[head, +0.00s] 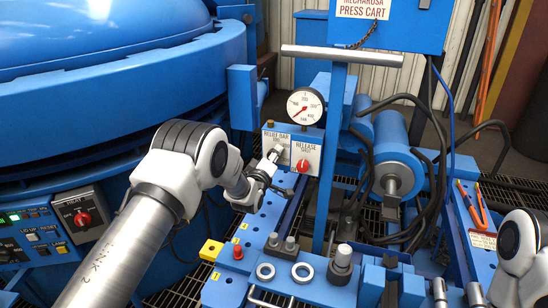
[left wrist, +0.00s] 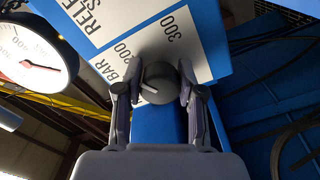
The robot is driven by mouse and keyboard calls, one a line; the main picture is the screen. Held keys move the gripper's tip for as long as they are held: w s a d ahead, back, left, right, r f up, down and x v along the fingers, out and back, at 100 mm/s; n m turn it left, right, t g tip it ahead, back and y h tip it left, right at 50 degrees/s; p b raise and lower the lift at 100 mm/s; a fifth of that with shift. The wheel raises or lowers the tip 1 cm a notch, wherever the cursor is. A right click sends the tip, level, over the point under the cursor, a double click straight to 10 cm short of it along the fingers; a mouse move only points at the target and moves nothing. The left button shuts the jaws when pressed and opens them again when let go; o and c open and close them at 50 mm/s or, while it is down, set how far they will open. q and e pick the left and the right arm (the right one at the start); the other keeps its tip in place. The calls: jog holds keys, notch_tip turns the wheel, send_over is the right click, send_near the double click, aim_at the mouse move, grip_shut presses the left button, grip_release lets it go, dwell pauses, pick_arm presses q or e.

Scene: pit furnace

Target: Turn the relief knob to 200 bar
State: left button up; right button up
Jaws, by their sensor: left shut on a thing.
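The relief knob (left wrist: 158,78) is dark grey and round, with a white pointer line on its left side in the left wrist view. Its white scale plate (left wrist: 150,40) shows 200 up and left of the knob and 300 above it. My left gripper (left wrist: 157,88) has one finger on each side of the knob and is shut on it. In the head view my left gripper (head: 277,160) reaches the RELIEF BAR panel (head: 276,136) and mostly hides the knob. My right arm shows at the lower right edge, but its gripper is not clearly visible.
A red RELEASE knob (head: 303,166) sits close to the right of my left gripper. A round gauge (head: 305,106) with a red needle stands above the panel. The furnace (head: 110,70) fills the left.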

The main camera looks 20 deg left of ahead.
dwell(0.3)
pick_arm(q)
jog(key=o, duration=1.2)
jog(key=shift+a, duration=0.1)
jog(key=shift+c, duration=0.2)
jog(key=s, duration=1.2)
jog(key=shift+a, duration=0.2)
jog(key=shift+f, duration=0.1)
